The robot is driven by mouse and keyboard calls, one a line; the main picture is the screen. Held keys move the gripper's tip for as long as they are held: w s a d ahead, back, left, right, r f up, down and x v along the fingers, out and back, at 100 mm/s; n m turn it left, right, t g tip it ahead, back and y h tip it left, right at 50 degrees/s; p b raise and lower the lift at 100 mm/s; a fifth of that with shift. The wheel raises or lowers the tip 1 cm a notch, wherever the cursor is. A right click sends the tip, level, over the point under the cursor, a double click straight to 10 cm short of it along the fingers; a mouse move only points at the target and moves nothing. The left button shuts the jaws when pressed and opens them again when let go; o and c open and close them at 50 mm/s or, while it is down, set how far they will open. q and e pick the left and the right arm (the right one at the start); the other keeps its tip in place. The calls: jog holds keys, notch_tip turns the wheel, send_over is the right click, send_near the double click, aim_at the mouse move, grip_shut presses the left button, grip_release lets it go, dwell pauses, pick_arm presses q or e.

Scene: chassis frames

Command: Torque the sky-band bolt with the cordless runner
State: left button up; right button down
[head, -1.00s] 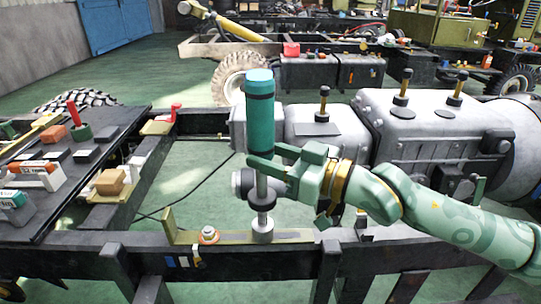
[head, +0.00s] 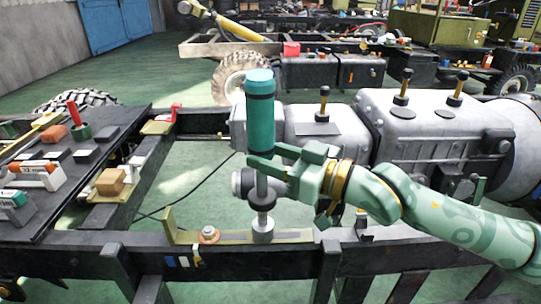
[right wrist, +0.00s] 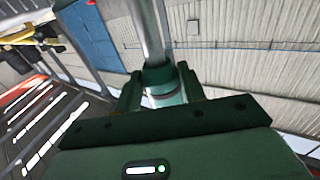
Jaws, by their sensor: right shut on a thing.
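The cordless runner (head: 260,125) is a teal cylinder with a dark band and a grey shaft, standing upright. My right gripper (head: 266,163) is shut on it at the lower end of the body. In the right wrist view the runner (right wrist: 163,82) sits between the two green fingers (right wrist: 160,92). Its shaft ends in a wide grey socket (head: 263,229) down at the olive bracket (head: 184,237) on the front rail. Whatever is under the socket is hidden, and I cannot make out a sky band. A bolt with an orange-red ring (head: 209,235) stands left of the socket.
A grey gearbox (head: 435,135) with upright brass-and-black fittings lies behind my right arm. A dark bench (head: 55,195) with tools and small blocks is at the left. The front rail (head: 230,265) carries blue, white and yellow tags. Open floor shows inside the frame.

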aim_at(273, 114)
dwell(0.5)
pick_arm(q)
jog(key=shift+w+r+p, duration=0.35)
jog(key=shift+r+p, duration=0.1)
jog(key=shift+p, duration=0.2)
pick_arm(e)
jog(key=shift+r, duration=1.6)
